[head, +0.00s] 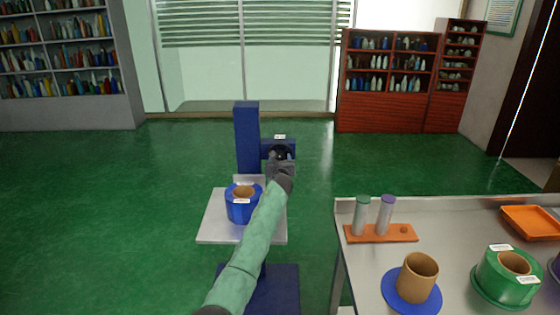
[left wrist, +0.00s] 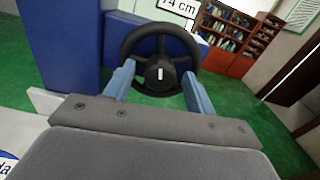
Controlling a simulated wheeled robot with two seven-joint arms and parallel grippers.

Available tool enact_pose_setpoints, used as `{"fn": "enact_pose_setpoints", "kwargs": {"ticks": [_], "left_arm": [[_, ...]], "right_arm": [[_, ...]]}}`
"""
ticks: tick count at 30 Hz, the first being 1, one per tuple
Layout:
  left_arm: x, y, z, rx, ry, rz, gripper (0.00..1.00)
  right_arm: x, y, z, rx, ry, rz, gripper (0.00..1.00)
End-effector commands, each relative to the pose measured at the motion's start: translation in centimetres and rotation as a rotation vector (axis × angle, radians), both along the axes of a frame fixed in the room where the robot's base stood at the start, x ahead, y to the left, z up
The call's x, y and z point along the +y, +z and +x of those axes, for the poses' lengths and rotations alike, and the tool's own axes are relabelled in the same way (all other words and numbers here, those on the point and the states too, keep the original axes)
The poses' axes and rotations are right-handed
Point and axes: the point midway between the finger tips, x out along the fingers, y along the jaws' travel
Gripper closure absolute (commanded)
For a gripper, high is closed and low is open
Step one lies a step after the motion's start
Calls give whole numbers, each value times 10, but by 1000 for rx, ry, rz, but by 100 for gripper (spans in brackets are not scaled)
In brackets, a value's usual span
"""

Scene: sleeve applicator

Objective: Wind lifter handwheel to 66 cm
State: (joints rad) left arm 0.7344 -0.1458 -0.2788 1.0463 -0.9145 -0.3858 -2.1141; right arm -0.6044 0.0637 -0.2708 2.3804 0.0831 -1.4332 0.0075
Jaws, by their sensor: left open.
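The lifter (head: 247,140) is a blue column with a pale platform (head: 215,232) and a dark base. Its black handwheel (left wrist: 145,47) faces the left wrist camera, and it shows small and partly covered in the head view (head: 281,152). A label (left wrist: 178,6) above the wheel reads 74 cm; its top is cut off. My left gripper (head: 282,166) is at the handwheel. In the left wrist view its blue fingers (left wrist: 159,72) are open, one on each side of the hub, overlapping the lower rim. I cannot tell whether they touch it. My right gripper is not in view.
A blue roll (head: 238,211) with a brown core stands on the platform. A metal table (head: 350,280) at right holds two bottles on an orange rack (head: 380,234), a brown core on a blue disc (head: 412,305), a green roll (head: 495,283) and an orange tray (head: 532,222). Green floor is clear at left.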

Motion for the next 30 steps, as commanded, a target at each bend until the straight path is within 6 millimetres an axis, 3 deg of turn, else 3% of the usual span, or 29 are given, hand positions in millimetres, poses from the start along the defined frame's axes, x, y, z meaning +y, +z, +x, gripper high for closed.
{"fn": "enact_pose_setpoints", "kwargs": {"ticks": [8, 15, 16, 30], "left_arm": [[0, 0, 1, 1, 0, 0, 45], [0, 0, 1, 1, 0, -1, 88], [0, 0, 1, 1, 0, -1, 89], [0, -2, 1, 0, -1, -132, 89]], "right_arm": [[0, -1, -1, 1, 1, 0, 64], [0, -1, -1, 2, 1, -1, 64], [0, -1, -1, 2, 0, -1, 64], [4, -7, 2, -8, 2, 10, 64]]}}
